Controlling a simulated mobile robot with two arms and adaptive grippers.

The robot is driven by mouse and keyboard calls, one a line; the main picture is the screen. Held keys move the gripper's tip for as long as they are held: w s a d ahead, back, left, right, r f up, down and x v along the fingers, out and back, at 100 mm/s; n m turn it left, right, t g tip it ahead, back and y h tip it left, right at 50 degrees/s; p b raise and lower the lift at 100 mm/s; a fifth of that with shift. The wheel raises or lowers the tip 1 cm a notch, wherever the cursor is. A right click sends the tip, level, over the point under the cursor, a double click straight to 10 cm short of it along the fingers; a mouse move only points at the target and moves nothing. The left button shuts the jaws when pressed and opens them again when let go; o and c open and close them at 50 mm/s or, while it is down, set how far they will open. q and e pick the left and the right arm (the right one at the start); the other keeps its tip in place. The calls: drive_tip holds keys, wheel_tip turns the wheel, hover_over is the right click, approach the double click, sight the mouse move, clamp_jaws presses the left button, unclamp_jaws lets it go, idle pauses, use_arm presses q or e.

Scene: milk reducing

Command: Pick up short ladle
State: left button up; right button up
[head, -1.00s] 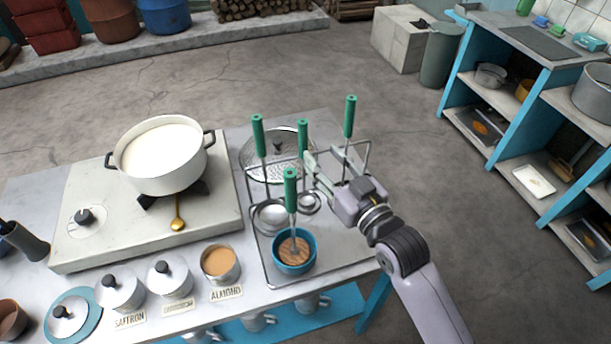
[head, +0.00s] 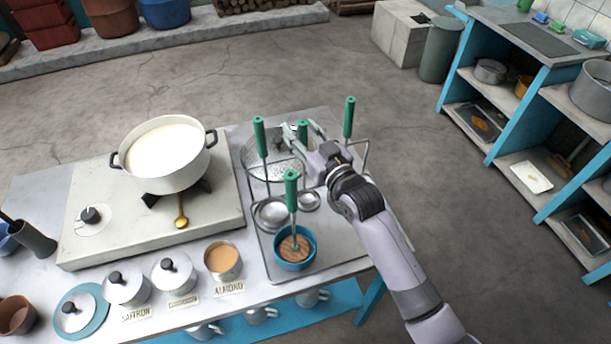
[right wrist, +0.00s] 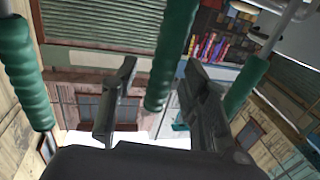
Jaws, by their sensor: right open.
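Several green-handled tools stand at a wire rack on the metal tray. The middle green handle (head: 302,130) appears to lead down to the smaller ladle bowl (head: 309,200), probably the short ladle; the gripper partly hides its shaft. My right gripper (head: 296,133) is open at that handle. In the right wrist view a green handle (right wrist: 174,50) shows between the two open fingers (right wrist: 155,95), with no clear contact. The left green handle (head: 259,136) stands over a larger ladle bowl (head: 272,214). My left gripper is out of view.
Another green handle (head: 348,117) stands close right of my gripper. A front tool (head: 291,190) stands in a blue bowl (head: 308,259). A perforated skimmer (head: 258,160) is behind. A white pot of milk (head: 133,180) sits on the stove at left. Open floor lies beyond the table.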

clamp_jaws()
idle(0.5)
